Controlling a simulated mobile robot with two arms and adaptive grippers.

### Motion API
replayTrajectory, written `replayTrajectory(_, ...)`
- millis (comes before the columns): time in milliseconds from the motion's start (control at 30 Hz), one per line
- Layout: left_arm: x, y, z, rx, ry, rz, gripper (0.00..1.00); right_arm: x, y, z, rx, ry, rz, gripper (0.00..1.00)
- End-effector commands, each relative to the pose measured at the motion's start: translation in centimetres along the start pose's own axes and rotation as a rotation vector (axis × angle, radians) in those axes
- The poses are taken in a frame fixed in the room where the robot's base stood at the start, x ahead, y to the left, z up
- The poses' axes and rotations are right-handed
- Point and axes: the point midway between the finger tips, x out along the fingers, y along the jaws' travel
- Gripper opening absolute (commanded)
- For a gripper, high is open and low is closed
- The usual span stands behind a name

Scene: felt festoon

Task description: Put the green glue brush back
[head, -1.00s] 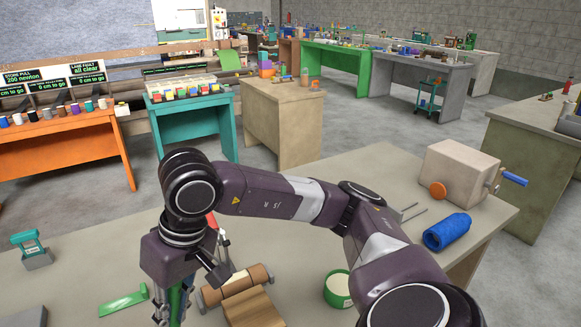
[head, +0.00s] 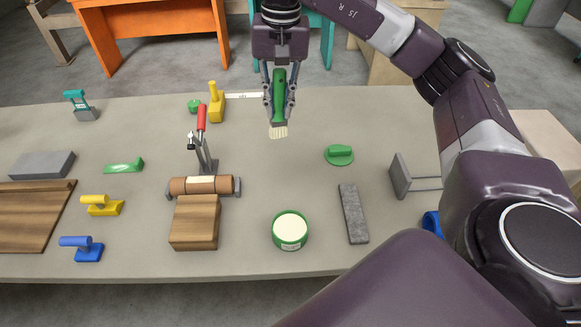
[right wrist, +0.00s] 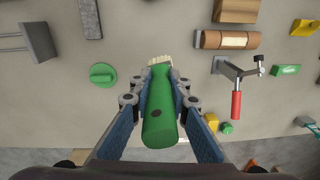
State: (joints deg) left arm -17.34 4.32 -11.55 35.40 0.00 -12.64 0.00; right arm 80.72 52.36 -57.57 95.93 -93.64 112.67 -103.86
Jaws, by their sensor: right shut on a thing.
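The green glue brush (head: 279,97) has a green handle and pale bristles. My right gripper (head: 279,98) is shut on its handle and holds it upright, bristles down, over the back middle of the table. The right wrist view shows the handle (right wrist: 160,115) between both fingers, its butt end towards the camera. A green glue pot (head: 290,245) with cream-coloured content stands open at the front middle, apart from the brush. My left gripper is not in view.
A red-handled clamp (head: 202,130) stands left of the brush, behind a cork roller (head: 200,185) and wooden block (head: 195,222). A green knobbed disc (head: 339,154) and grey felt strip (head: 353,213) lie to the right. Bare table (head: 260,180) lies between brush and pot.

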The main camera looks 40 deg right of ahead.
Motion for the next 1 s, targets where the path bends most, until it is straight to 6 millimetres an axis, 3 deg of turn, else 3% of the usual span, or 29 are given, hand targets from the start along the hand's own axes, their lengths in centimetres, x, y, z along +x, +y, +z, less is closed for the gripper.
replayTrajectory(33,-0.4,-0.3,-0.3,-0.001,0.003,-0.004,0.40,-1.1,0.3,-0.9,0.047,-0.001,0.011,0.00)
replayTrajectory(200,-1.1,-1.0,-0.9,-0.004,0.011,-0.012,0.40,-2.5,1.2,-2.3,0.142,-0.009,0.042,0.00)
replayTrajectory(500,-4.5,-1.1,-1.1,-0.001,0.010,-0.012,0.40,-2.6,1.3,-2.3,0.243,0.017,0.053,0.00)
replayTrajectory(667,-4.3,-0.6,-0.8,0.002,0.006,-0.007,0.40,-0.4,1.4,-2.2,0.257,0.021,0.054,0.00)
replayTrajectory(1000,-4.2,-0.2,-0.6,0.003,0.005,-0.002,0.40,6.9,1.9,-2.0,0.257,0.018,0.055,0.00)
